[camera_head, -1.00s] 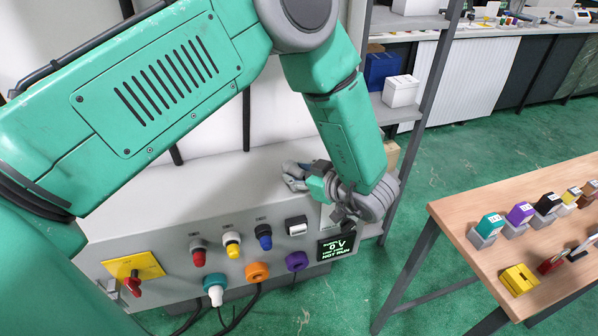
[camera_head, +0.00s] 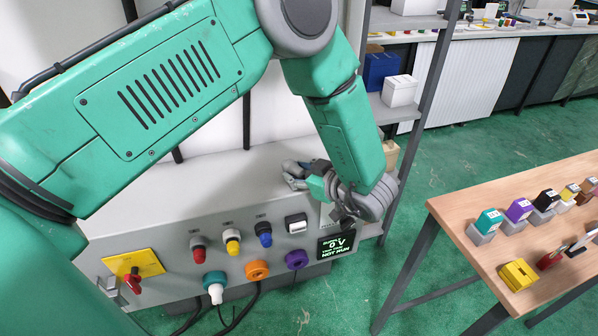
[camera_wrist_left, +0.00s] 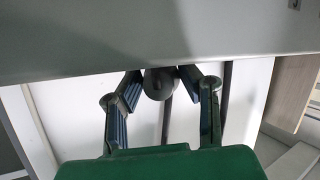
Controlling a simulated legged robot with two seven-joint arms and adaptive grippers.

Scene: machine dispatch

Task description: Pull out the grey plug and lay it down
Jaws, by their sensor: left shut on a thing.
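My left gripper (camera_head: 294,176) is at the top of the grey machine box (camera_head: 190,190), near its right end. In the left wrist view my left gripper (camera_wrist_left: 163,88) has its two fingers on either side of a dark grey rounded plug (camera_wrist_left: 158,83), just under the edge of a grey panel. It is shut on the plug. In the head view the plug is hidden by my gripper and wrist. Whether it is still seated cannot be told. My right gripper is not in view.
The machine front carries a yellow switch plate (camera_head: 148,262), several coloured connectors, a teal plug (camera_head: 215,284), an orange plug (camera_head: 257,269) and a display (camera_head: 336,245). A wooden table (camera_head: 450,210) with coloured blocks and a yellow block (camera_head: 518,274) stands right. Its near left corner is bare.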

